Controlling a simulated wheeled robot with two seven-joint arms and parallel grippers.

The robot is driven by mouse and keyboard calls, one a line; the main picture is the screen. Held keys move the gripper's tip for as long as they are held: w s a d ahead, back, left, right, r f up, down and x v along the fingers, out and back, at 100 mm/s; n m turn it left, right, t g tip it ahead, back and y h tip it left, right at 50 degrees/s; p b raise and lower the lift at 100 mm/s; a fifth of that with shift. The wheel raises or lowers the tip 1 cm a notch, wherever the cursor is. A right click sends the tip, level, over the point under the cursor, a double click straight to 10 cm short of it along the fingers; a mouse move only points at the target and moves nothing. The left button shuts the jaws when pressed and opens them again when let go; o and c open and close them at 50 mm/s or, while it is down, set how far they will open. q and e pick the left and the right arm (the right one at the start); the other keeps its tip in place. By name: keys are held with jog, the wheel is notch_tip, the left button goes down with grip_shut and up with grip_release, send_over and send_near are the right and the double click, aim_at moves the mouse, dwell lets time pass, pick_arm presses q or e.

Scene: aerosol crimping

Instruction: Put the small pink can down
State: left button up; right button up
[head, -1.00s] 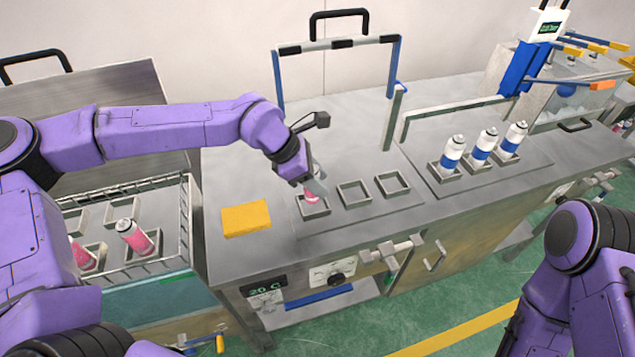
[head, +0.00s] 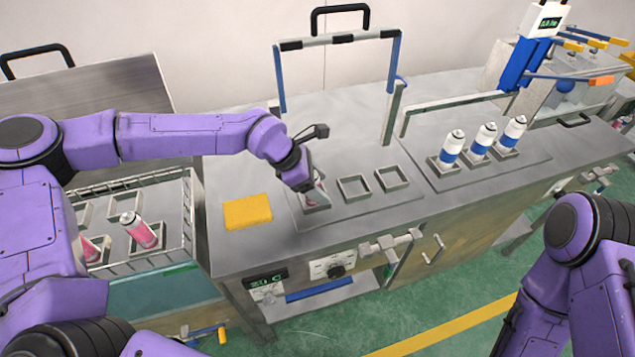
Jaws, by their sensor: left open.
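The small pink can (head: 314,203) is at the leftmost of three square holders on the steel worktop, mostly hidden by my left gripper. Only a sliver of it shows, so I cannot tell how fully it sits in the holder. My left gripper (head: 313,191) is open, pointing down around the can at that holder. The middle holder (head: 354,188) and right holder (head: 393,179) of this row are empty. My right arm is at the right edge, and its gripper is out of view.
A yellow block (head: 247,212) lies left of the holders. Three blue-and-white cans (head: 481,143) stand in holders further right. A blue-posted frame (head: 338,42) rises behind.

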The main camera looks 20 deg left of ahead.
pick_arm(q)
jog(key=shift+r, duration=0.2)
jog(key=b+v, duration=0.1)
jog(key=v, duration=1.1)
